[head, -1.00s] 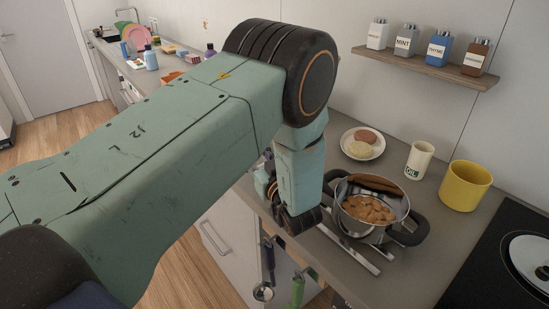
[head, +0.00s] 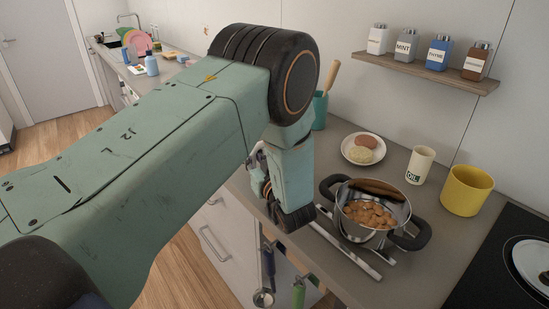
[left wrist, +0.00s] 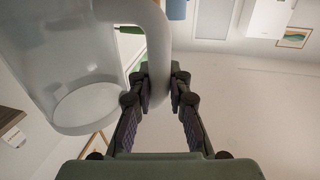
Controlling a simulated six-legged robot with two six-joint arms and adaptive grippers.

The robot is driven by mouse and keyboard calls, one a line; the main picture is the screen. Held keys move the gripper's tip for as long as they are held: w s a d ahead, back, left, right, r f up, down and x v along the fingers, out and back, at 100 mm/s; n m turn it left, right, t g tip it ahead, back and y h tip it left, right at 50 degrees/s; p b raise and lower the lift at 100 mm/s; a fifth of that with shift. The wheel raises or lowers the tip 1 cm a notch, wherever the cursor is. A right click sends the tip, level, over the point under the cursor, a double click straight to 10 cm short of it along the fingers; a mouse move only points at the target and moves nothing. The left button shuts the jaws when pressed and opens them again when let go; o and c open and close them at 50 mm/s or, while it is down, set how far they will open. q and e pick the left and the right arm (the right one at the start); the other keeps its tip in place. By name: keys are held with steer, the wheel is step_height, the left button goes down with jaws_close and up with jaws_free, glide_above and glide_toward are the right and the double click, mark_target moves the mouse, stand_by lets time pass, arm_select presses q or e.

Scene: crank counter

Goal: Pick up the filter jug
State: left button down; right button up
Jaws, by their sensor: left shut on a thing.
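The filter jug (left wrist: 85,75) shows in the left wrist view as a large clear vessel with a pale rounded handle, filling the upper left. My left gripper (left wrist: 160,80) is shut on the jug's handle, its two dark fingers on either side of it. In the head view my left arm crosses from the left and its wrist hangs over the counter's front edge, left of the pot. I cannot make out the jug or my left fingertips there, as my own arm covers that part. My right gripper is in neither view.
A steel pot (head: 372,215) with brown food stands on metal bars on the counter (head: 415,270). Behind it are a plate (head: 363,149), an oil cup (head: 419,165) and a yellow pot (head: 466,190). A teal utensil holder (head: 320,110) stands farther left. The hob (head: 500,265) is at right.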

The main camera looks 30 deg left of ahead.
arm_select(q)
steer(key=shift+w, duration=0.1)
steer(key=shift+r, duration=0.25)
stand_by(0.6)
